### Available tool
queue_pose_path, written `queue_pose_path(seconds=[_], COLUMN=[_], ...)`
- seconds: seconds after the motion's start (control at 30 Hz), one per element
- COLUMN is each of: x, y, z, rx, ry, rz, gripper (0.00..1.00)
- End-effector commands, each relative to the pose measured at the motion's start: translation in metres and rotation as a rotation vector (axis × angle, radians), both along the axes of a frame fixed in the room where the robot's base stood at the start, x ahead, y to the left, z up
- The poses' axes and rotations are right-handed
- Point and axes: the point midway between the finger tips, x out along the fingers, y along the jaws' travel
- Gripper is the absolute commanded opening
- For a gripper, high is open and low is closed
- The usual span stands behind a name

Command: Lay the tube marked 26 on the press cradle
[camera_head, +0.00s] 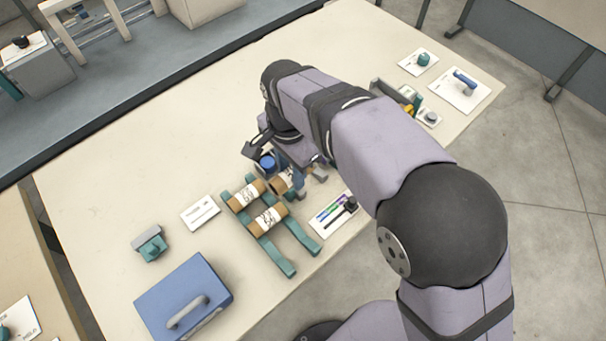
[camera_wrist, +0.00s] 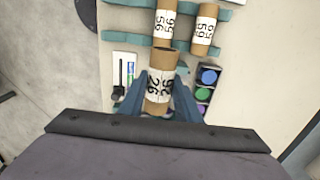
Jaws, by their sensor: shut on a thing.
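A brown cardboard tube with a white label reading 26 (camera_wrist: 160,84) is between the blue-grey fingers of my gripper (camera_wrist: 156,96) in the wrist view. My gripper is shut on it. In the head view the held tube (camera_head: 282,181) shows partly behind my gripper (camera_head: 294,182), close to the teal two-rail rack (camera_head: 274,252). I cannot tell whether it still touches the rack. I cannot make out the press cradle with certainty in either view.
Two other labelled tubes, one (camera_head: 246,194) and another (camera_head: 268,219), lie on the rack. A white card with coloured strips (camera_head: 331,213), a blue case (camera_head: 183,298), a teal block (camera_head: 150,243) and a white card (camera_head: 200,212) are nearby. The table's upper middle is clear.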

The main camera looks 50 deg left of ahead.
Motion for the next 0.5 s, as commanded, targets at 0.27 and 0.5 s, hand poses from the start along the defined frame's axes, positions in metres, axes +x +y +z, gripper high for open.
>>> queue_pose_path(seconds=[0.27,0.5], x=[0.049,0.066], y=[0.029,0.037], z=[0.0,0.0], rx=[0.008,0.011], ry=[-0.002,-0.003], rz=[0.0,0.003], gripper=[0.09,0.09])
